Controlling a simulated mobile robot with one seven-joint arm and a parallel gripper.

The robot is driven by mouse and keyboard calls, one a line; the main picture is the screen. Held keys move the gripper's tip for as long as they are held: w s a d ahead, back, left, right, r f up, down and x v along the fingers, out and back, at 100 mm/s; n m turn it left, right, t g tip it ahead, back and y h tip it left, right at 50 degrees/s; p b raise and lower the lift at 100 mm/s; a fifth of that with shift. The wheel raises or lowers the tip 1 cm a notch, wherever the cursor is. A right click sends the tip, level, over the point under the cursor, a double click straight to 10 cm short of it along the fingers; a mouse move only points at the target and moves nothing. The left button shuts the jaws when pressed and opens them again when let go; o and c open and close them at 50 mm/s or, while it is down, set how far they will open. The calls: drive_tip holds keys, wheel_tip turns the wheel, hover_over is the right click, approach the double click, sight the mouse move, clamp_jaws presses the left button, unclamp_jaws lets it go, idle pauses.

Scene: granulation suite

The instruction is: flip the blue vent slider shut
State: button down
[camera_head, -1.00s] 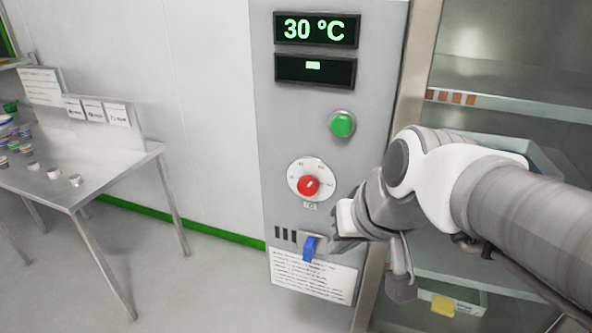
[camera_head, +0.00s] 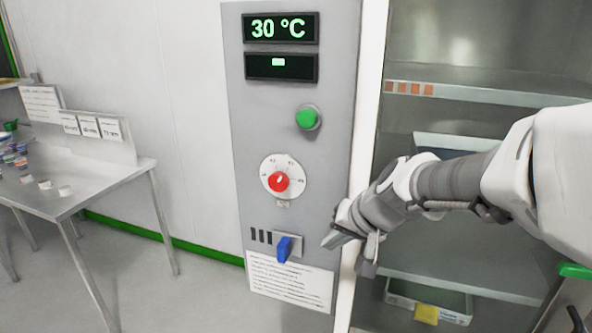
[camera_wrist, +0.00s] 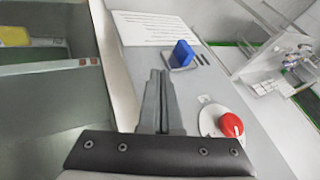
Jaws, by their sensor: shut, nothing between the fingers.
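The blue vent slider (camera_head: 284,248) sits low on the grey control panel, on a small pale plate just right of several dark vent slots (camera_head: 261,236). It also shows in the wrist view (camera_wrist: 181,53), standing out from the panel. My gripper (camera_head: 331,241) is to the right of the slider, near the panel's right edge, with a clear gap between them. In the wrist view my gripper's fingers (camera_wrist: 159,75) are together with nothing between them, and the slider is beyond and right of their tips.
Above the slider are a red knob (camera_head: 279,181), a green button (camera_head: 307,118) and a display reading 30 °C (camera_head: 280,28). A printed notice (camera_head: 290,281) is below. Right of the panel is an open cabinet with shelves (camera_head: 460,95). A metal table (camera_head: 75,190) stands at left.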

sight(297, 251)
drive_tip(key=shift+w+d+f, duration=0.15)
drive_tip(key=shift+w+f, duration=0.05)
drive_tip(key=shift+f, duration=0.1)
drive_tip(key=b+x, duration=0.3)
drive_tip(key=x, duration=0.7)
drive_tip(key=shift+s, duration=0.1)
drive_tip(key=shift+w+a+p, duration=0.25)
drive_tip(key=shift+a, duration=0.4)
drive_tip(key=shift+w+a+p, duration=0.2)
drive_tip(key=shift+w+a, duration=0.05)
drive_tip(key=shift+a, duration=0.35)
drive_tip(key=shift+w+a+p, duration=0.25)
drive_tip(key=shift+a, duration=0.4)
